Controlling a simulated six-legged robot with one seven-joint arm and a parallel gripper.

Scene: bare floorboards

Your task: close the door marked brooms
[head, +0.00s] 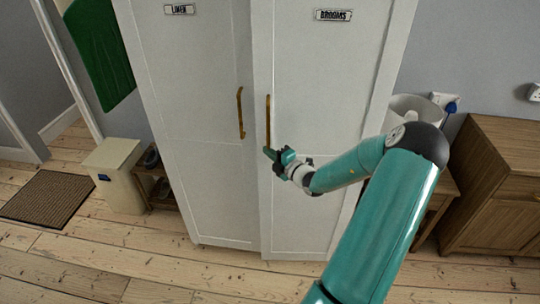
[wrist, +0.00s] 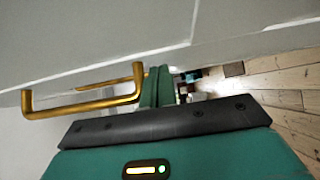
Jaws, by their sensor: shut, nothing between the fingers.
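The white door marked BROOMS (head: 318,75) is the right one of a pair on a tall white cupboard. It looks shut or nearly shut; I cannot tell whether it is flush with its neighbour. Its upright brass handle (head: 268,118) is near its left edge. My gripper (head: 269,153) is shut and empty, just below the handle's lower end and close to the door face. In the wrist view, the shut green fingers (wrist: 156,87) are beside one end of the near brass handle (wrist: 85,107). I cannot tell whether they touch it or the door.
The door marked LINEN (head: 195,95) stands on the left with its own brass handle (head: 240,113). A cream bin (head: 115,175) and a small shoe rack (head: 160,190) are left of the cupboard. A wooden cabinet (head: 495,190) is on the right. The floorboards in front are clear.

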